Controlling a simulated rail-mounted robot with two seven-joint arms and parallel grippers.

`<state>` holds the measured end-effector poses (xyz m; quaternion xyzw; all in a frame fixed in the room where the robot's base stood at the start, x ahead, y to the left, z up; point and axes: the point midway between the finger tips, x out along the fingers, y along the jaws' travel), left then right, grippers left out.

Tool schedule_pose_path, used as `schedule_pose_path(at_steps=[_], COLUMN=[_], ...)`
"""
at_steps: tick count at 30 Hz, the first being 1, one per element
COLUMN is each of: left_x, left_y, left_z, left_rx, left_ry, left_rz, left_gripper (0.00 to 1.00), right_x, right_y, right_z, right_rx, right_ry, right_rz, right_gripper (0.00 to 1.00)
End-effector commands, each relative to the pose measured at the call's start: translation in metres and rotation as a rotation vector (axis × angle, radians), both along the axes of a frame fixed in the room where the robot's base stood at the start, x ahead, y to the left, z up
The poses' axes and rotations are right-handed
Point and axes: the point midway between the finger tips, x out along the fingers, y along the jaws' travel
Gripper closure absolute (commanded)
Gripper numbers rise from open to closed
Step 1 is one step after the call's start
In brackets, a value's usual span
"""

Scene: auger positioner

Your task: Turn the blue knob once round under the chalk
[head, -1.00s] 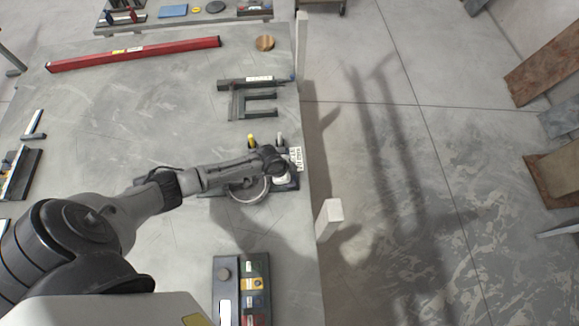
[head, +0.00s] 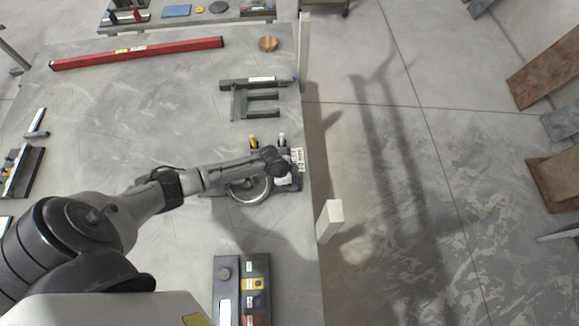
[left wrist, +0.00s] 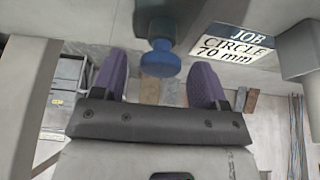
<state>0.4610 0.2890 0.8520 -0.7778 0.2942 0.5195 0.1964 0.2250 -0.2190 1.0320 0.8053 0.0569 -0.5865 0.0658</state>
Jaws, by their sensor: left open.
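The blue knob (left wrist: 160,60) shows in the left wrist view, on a darker blue stem at the top centre. It lies in line with the gap between the two purple fingers of my left gripper (left wrist: 158,82), which is open; I see no finger touching it. In the head view my left arm reaches over a grey device with a round, pale-rimmed part (head: 250,194), near the table's right edge. The knob and fingertips are hidden there. A yellow-tipped piece (head: 253,140) and a white-tipped piece (head: 281,139) stand behind the wrist; I cannot tell whether either is the chalk. My right gripper is not in view.
A label reading "JOB CIRCLE 70 mm" (left wrist: 234,50) is close to the right of the knob. A dark bracket frame (head: 240,103) lies behind the device, and a tray with coloured labels (head: 256,285) in front. The table's middle left is clear.

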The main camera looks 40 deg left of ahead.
Motion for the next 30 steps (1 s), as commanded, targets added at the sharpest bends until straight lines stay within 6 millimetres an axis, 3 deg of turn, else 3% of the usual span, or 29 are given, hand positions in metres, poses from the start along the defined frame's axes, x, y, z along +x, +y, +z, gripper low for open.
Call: schedule_pose_path(at_steps=[5,21,30], left_x=[-0.004,-0.033,-0.039], left_y=[0.005,0.029,0.035], left_z=[0.014,0.105,0.125], left_rx=[0.002,0.002,0.0], left_ry=[-0.002,-0.002,0.0], left_rz=[-0.001,-0.002,0.0], left_gripper=[0.33,0.33,0.33], right_x=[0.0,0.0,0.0], right_y=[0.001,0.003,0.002], right_z=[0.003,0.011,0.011], right_rx=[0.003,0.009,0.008], right_ry=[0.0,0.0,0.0], right_rz=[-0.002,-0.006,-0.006], right_gripper=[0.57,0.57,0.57])
